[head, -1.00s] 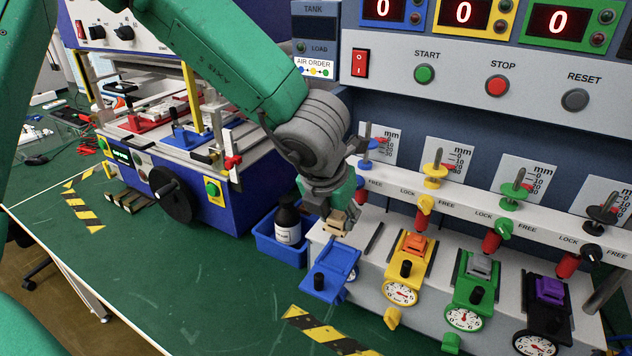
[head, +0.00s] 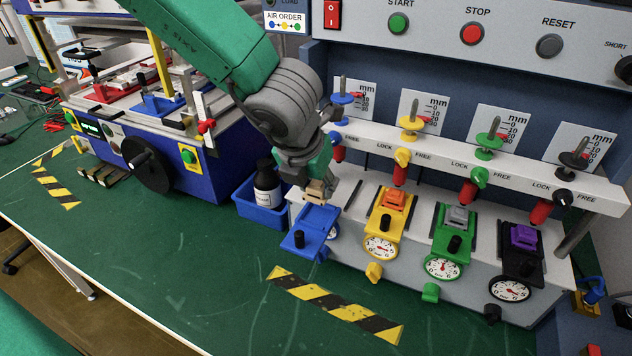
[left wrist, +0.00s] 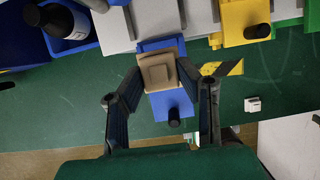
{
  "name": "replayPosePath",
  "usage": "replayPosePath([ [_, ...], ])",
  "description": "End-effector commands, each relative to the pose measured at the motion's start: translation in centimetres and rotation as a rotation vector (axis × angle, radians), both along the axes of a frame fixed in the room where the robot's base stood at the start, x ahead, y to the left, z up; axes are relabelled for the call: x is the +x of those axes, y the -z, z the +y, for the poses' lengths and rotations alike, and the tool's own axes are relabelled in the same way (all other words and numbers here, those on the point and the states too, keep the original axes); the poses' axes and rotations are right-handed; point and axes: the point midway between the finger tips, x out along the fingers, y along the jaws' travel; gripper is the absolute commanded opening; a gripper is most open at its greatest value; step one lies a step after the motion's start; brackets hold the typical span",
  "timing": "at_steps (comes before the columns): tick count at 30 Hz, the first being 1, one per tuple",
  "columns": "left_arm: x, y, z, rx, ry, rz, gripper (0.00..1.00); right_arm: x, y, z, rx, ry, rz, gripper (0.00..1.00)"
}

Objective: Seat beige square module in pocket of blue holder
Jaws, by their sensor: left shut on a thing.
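The beige square module (head: 316,190) is held in my left gripper (head: 314,180), over the upper end of the blue holder (head: 309,240). In the left wrist view the module (left wrist: 157,70) is between the two fingertips of my left gripper (left wrist: 160,73), with its raised square centre facing the camera. The blue holder (left wrist: 170,104) shows below it and a strip shows above it. The module hides the pocket, so I cannot tell whether it touches the holder. My right gripper is not in view.
To the right stand a yellow holder (head: 383,223) with an orange module, a green holder (head: 452,240) with a grey module and a black holder (head: 519,262) with a purple module. A blue bin (head: 262,212) with a dark bottle (head: 267,188) stands close left.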

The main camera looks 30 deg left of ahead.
Motion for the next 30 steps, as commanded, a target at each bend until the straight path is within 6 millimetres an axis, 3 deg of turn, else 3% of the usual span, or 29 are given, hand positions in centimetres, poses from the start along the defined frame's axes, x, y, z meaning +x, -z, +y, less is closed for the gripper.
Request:
replayPosePath([
  [30,0.0,5.0,0.0,0.0,0.0,-0.001,0.0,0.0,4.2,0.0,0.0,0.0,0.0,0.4],
])
